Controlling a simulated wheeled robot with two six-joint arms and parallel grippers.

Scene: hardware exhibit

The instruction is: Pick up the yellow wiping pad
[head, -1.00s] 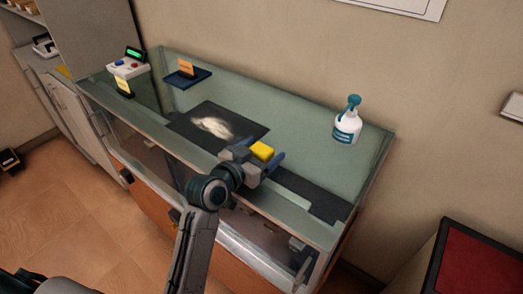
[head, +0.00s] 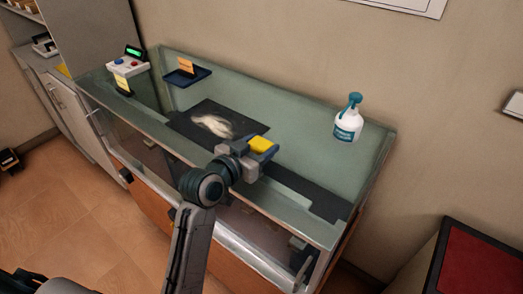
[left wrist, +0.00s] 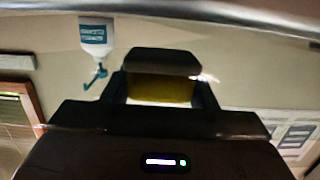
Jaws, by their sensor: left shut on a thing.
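The yellow wiping pad (head: 260,144) is between the fingers of my left gripper (head: 262,148), above the glass-topped display case. The left gripper is shut on the pad. The left wrist view also shows the pad (left wrist: 160,90), partly hidden by the gripper (left wrist: 160,85). I cannot tell from the head view whether the pad touches the surface below. My right gripper is not in view.
The glass case (head: 300,160) bears a dark mat (head: 190,125) with a whitish smear (head: 213,125), a blue tray (head: 187,76), a button box (head: 128,67) and a white spray bottle (head: 348,120), which also shows in the left wrist view (left wrist: 96,35). A red-topped stand (head: 485,262) is at right.

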